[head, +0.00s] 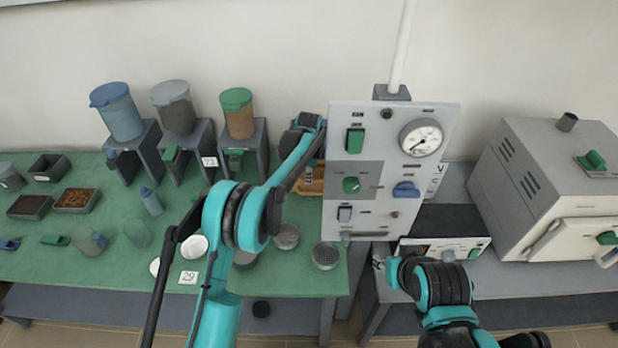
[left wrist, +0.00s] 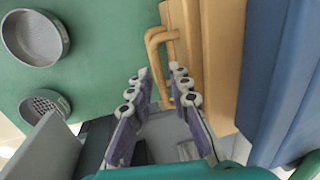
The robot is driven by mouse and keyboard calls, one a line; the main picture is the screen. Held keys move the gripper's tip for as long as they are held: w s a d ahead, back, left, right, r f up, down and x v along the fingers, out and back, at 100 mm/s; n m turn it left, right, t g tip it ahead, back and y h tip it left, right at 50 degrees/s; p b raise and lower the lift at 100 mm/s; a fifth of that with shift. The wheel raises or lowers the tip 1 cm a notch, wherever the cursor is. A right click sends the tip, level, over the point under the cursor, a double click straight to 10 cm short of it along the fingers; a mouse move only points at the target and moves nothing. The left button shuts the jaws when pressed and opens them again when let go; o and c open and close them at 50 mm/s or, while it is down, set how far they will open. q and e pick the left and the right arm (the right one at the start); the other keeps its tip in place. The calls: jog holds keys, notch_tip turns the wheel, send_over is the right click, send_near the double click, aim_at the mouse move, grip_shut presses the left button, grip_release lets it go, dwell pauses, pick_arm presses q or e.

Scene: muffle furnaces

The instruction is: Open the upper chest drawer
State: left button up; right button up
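The wooden chest (head: 314,184) is mostly hidden in the head view by my left arm and the control panel. In the left wrist view, its light wood front (left wrist: 222,60) shows with a looped wooden drawer handle (left wrist: 153,50). My left gripper (left wrist: 163,82) is open, its two fingers apart, with the lower part of the handle between the fingertips. I cannot tell whether either finger touches it. In the head view, the left gripper (head: 308,172) is small and partly hidden at the chest. My right gripper does not show.
The control panel (head: 371,210) stands close right of the chest. Round sieves (head: 325,256) lie in front on the green table (head: 120,268). Hoppers on grey stands (head: 240,113) are to the left. A muffle furnace (head: 545,185) is at right.

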pick_arm(q)
jog(key=shift+f, duration=0.5)
grip_shut()
jog(key=s+b, duration=0.1)
jog(key=s, duration=1.1)
grip_release()
jog(key=shift+r, duration=0.15)
